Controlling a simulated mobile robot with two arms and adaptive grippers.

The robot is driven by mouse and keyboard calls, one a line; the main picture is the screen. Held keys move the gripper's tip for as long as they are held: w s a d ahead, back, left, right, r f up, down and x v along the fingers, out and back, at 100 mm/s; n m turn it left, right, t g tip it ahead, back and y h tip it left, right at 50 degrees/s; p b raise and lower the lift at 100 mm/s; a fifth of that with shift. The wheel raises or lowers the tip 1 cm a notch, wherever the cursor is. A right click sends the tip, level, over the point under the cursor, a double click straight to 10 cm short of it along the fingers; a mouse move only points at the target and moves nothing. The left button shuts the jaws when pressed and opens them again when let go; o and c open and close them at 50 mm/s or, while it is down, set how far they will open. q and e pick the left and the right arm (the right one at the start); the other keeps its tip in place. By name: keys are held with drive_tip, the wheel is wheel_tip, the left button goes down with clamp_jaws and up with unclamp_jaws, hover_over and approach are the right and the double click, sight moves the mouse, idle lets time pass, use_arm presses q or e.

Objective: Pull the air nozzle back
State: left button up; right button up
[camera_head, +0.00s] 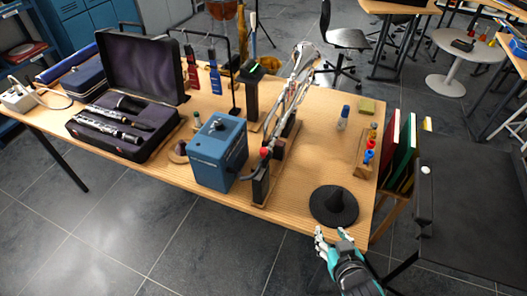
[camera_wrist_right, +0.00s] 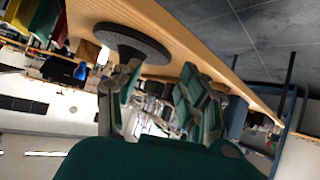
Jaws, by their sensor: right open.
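A blue box (camera_head: 218,152), perhaps an air unit, stands near the table's front edge with a grey hose at its right side. A small red-tipped part (camera_head: 264,153) beside it, at the near end of a silver brass instrument (camera_head: 292,92), may be the air nozzle, but I cannot tell surely. My right gripper (camera_head: 334,236) is open and empty just off the front edge, near the black cone-shaped piece (camera_head: 334,203). In the right wrist view the gripper (camera_wrist_right: 160,78) has its fingers apart, with the cone's round base (camera_wrist_right: 131,43) beyond them. My left gripper is out of view.
The wooden table (camera_head: 300,205) also bears an open clarinet case (camera_head: 125,110), black upright stands, and several small coloured bottles (camera_head: 370,148) at the right. Red and green folders (camera_head: 398,150) stand off its right edge. A dark stand (camera_head: 470,210) is farther right.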

drive_tip(key=w+a+r+n+t+y, duration=0.1)
drive_tip(key=w+a+r+t+y, duration=0.15)
drive_tip(key=a+r, duration=0.35)
drive_tip(key=n+t+y, duration=0.2)
drive_tip(key=t+y, duration=0.1)
drive_tip(key=y, duration=0.1)
approach(265, 154)
drive_tip(key=p+x, duration=0.3)
drive_tip(key=x, duration=0.8)
drive_tip(key=shift+c, duration=0.3)
